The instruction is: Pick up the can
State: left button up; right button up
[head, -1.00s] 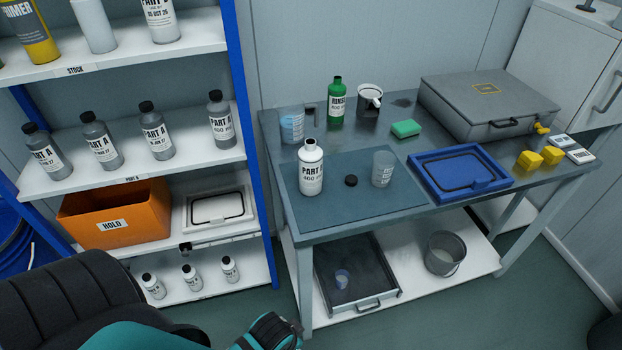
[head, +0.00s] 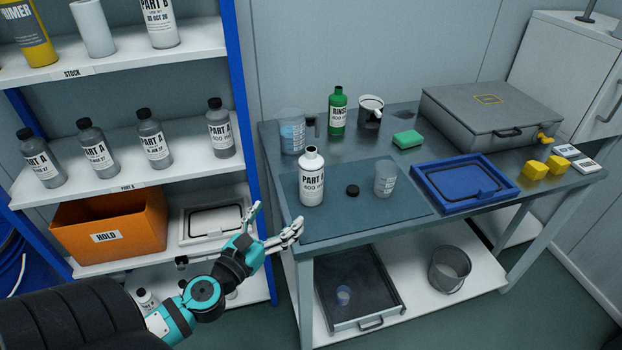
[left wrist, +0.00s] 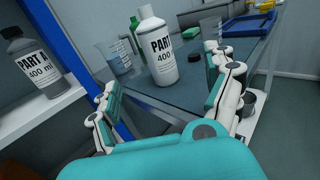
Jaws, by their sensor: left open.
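A white bottle (head: 312,180) labelled PART and 400 ml stands upright and open-topped on the mat at the left of the workbench; it also shows in the left wrist view (left wrist: 157,48). A dark can-like vessel (head: 369,113) with a white rim and spout stands at the back of the bench. A grey metal bucket (head: 449,272) is on the shelf below. I cannot tell which of these is the can. My left gripper (head: 277,220) is open and empty at the bench's left front edge, apart from the white bottle. In the left wrist view my spread fingers (left wrist: 160,80) face that bottle.
A black cap (head: 352,191), a clear cup (head: 385,180), a beaker (head: 292,134) and a green bottle (head: 338,112) stand near the white bottle. A blue tray (head: 460,204) lies to the right. The blue shelf post (head: 242,140) rises left of the bench.

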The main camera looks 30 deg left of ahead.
pick_arm(q)
jog(key=p, duration=0.3)
send_near(311, 172)
jog(key=w+f, duration=0.1)
jog(key=w, duration=0.3)
jog(key=w+a+f, duration=0.1)
jog(key=w, duration=0.1)
jog(key=shift+w+a+f, duration=0.1)
jog(key=shift+f, duration=0.25)
jog(key=w, duration=0.4)
jog(key=w+a, duration=0.1)
jog(key=w, duration=0.1)
jog(key=shift+w+a+f, duration=0.1)
jog(key=shift+w, duration=0.1)
jog(key=c, duration=1.7)
